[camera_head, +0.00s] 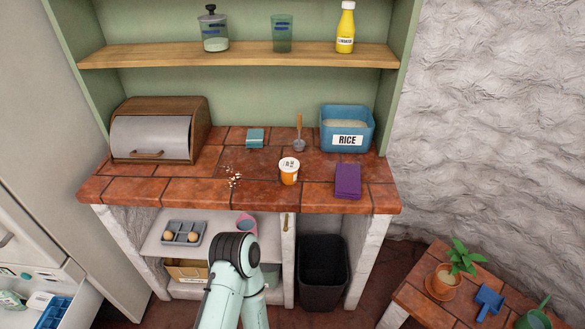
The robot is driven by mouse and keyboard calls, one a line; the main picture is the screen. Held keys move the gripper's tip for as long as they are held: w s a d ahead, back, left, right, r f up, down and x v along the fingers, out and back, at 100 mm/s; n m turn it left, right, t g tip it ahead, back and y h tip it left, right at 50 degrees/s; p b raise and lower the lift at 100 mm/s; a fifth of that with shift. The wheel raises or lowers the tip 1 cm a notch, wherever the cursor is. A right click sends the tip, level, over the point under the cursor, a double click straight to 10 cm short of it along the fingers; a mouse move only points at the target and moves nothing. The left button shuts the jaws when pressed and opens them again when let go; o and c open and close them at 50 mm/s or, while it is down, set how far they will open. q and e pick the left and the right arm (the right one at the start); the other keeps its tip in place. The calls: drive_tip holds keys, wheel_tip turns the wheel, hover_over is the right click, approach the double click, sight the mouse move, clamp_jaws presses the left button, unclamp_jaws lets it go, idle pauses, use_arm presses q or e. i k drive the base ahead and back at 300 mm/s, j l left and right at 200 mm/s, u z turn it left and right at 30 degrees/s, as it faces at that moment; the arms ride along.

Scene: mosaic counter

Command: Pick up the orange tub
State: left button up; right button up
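The orange tub (289,175) stands upright on the tiled counter (210,192), near the middle and toward the front edge. It has a white lid and a pale label on its side. One of my arms reaches up from the bottom of the head view, in front of the shelves below the counter. No gripper fingers show on it, and I cannot tell which arm it is. Nothing touches the tub.
A wooden bread box (185,130) stands left, a blue rice bin (361,136) at the back right. A purple folded cloth (347,182) lies right of the tub, a scoop (299,143) and a teal sponge (256,137) behind. Crumbs (234,180) lie left. A shelf (240,56) hangs above.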

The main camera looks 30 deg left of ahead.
sight(289, 166)
drive_tip(key=i+l+u, duration=0.1)
drive_tip(key=u, duration=0.35)
drive_tip(key=i+l+u, duration=0.1)
drive_tip(key=u, duration=0.35)
drive_tip(key=l+u, duration=0.15)
drive_tip(key=u, duration=0.3)
drive_tip(key=i+l, duration=0.05)
